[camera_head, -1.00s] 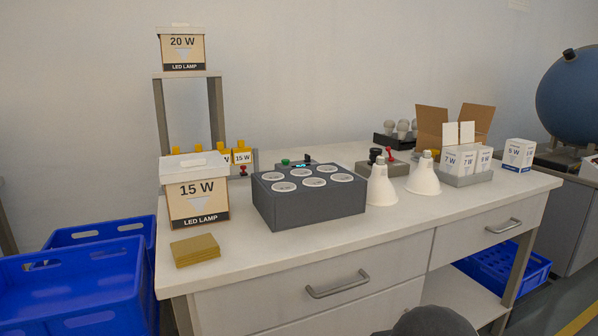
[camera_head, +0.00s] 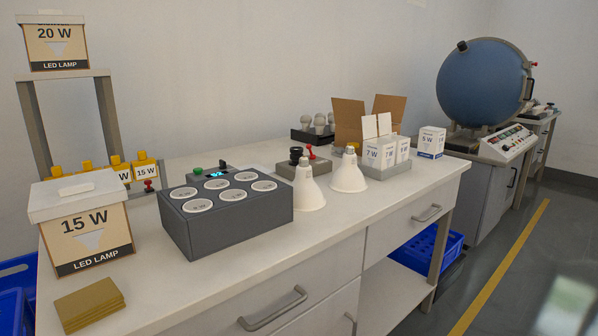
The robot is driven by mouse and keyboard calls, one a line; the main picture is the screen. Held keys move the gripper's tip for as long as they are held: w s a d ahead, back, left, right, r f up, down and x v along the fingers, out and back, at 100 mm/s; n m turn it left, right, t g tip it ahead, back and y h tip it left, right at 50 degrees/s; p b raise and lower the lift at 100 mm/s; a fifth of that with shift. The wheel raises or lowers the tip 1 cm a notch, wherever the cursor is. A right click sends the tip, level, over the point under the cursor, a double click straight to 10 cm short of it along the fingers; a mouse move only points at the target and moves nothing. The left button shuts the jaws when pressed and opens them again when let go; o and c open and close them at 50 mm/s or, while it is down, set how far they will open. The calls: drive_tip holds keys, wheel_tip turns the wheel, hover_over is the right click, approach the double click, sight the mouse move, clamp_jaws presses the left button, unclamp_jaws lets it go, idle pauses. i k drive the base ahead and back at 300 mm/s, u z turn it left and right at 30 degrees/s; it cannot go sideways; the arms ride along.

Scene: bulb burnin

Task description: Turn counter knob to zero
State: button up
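A small dark device with a lit blue display (camera_head: 216,174) stands on the bench behind the grey socket block; it looks like a counter. A green button (camera_head: 197,171) is at its left and a small black knob-like part (camera_head: 222,164) is at its back. The knob's setting and the digits are too small to read, and the block hides the device's lower front. A grey box (camera_head: 285,168) to the right carries another black knob (camera_head: 295,155) and a red lever (camera_head: 310,152). My gripper is not in view.
The socket block (camera_head: 225,228), two white reflector lamps (camera_head: 308,190) (camera_head: 348,175) and a 15 W box (camera_head: 85,228) crowd the bench. Brown cards (camera_head: 90,304) lie at its front left.

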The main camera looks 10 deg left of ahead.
sight(222, 163)
drive_tip(key=z, duration=1.15)
drive_tip(key=k, duration=1.05)
drive_tip(key=u, duration=1.85)
drive_tip(key=i, duration=0.5)
drive_tip(key=z, duration=2.2)
drive_tip(key=i, duration=1.75)
